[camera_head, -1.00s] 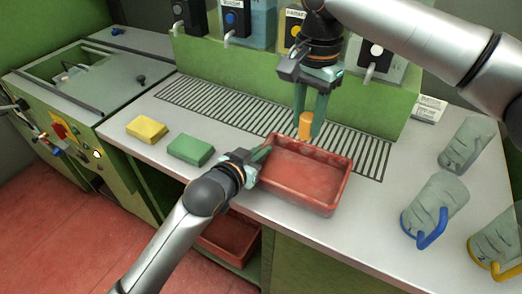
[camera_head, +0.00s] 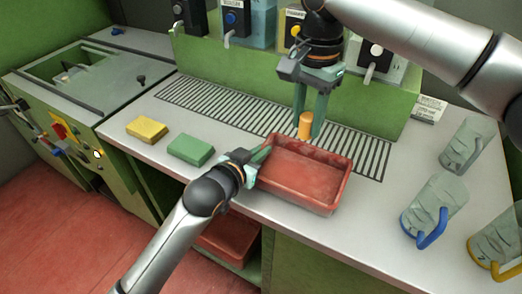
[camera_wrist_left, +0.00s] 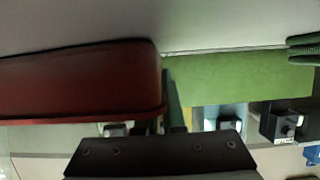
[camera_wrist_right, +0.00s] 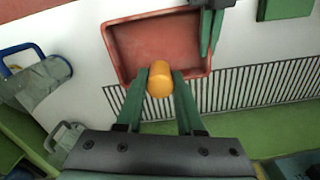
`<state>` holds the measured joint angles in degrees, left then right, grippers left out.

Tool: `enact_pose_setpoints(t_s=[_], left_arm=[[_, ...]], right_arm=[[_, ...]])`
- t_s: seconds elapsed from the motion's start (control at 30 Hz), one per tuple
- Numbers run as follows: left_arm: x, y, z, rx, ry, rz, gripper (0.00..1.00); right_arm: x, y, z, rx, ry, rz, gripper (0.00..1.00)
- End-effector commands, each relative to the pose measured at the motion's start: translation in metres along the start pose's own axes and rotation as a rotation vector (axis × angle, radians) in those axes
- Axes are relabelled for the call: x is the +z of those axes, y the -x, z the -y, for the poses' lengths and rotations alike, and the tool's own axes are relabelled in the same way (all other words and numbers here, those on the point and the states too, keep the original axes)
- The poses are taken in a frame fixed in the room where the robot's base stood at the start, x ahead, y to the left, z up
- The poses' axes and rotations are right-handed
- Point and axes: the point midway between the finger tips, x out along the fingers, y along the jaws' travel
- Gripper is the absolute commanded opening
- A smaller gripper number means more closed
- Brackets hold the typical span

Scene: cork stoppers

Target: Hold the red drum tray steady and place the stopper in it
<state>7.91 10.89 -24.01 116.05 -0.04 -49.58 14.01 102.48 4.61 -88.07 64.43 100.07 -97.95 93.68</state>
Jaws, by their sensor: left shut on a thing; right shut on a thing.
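The red drum tray (camera_head: 305,176) lies on the counter, empty as far as I can see. It also shows in the left wrist view (camera_wrist_left: 85,80) and the right wrist view (camera_wrist_right: 125,45). My left gripper (camera_head: 264,155) is shut on the tray's left rim. My right gripper (camera_head: 310,125) points down near the tray's back edge, shut on the orange-yellow stopper (camera_head: 305,126). In the right wrist view the stopper (camera_wrist_right: 160,79) sits between the green fingertips, against the tray's near rim as seen there. The stopper is held above counter level.
A yellow sponge (camera_head: 147,129) and a green sponge (camera_head: 190,150) lie left of the tray. A green dispenser unit (camera_head: 260,80) stands behind the slotted drain (camera_head: 230,110).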

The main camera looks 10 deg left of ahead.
Motion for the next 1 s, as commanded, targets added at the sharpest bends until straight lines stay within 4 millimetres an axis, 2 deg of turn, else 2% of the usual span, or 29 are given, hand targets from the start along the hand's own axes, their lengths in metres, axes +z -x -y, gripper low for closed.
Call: enact_pose_setpoints(t_s=[0.17,1.0], left_arm=[[0.000,0.000,0.000,0.000,0.000,0.001,0.00],[0.000,0.000,0.000,0.000,0.000,0.001,0.00]], right_arm=[[0.000,-0.006,0.000,0.002,0.000,0.001,0.00],[0.000,-0.065,0.000,0.000,-0.001,0.002,0.00]])
